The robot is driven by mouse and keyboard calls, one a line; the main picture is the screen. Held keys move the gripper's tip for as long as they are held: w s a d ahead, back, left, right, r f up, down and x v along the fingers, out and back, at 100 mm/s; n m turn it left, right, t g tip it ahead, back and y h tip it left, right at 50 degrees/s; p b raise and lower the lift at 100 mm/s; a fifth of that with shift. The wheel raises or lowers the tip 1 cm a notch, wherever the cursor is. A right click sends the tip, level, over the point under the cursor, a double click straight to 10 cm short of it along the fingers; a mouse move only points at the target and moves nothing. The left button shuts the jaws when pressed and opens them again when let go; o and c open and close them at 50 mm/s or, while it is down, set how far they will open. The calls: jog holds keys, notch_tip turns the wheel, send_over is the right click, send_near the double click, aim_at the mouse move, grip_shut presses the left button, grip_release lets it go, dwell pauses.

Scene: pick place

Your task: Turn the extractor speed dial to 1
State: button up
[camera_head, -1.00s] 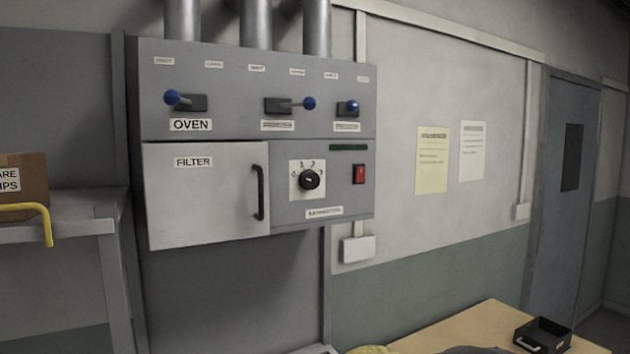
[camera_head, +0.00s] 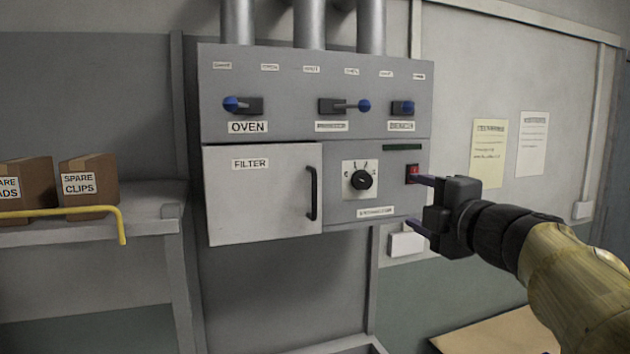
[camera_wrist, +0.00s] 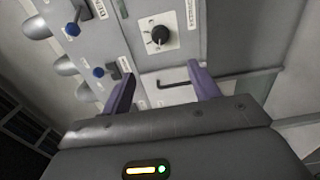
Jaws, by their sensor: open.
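The extractor dial (camera_head: 361,180) is a round black knob on a white numbered plate, on the lower right of a grey wall panel. In the wrist view the dial (camera_wrist: 160,36) shows at the top, beyond the fingers. Its exact pointer setting is too small to read. My gripper (camera_head: 411,200) is open and empty, to the right of the dial and apart from it, with its two purple fingers pointing left. In the wrist view my gripper (camera_wrist: 162,72) has its fingers spread, with nothing between them close up.
A red switch (camera_head: 413,174) is close behind the upper finger in the picture. Blue-knobbed levers (camera_head: 364,106) stick out above the dial. The filter door (camera_head: 258,200) has a protruding black handle (camera_head: 313,193) left of the dial. A shelf (camera_head: 95,228) with boxes stands at left.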

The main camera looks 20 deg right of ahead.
aim_at(366, 182)
jog(key=shift+w, duration=0.1)
jog(key=w+p, duration=0.1)
jog(key=w, duration=0.4)
jog(key=w+p, duration=0.1)
jog(key=w, duration=0.5)
jog(key=w+p, duration=0.2)
jog(key=w, duration=0.4)
jog(key=shift+w+a+f, duration=0.1)
jog(key=shift+w+a, duration=0.1)
jog(key=shift+a, duration=0.15)
jog(key=shift+s, duration=0.1)
jog(key=shift+c, duration=0.4)
jog(key=c, duration=0.9)
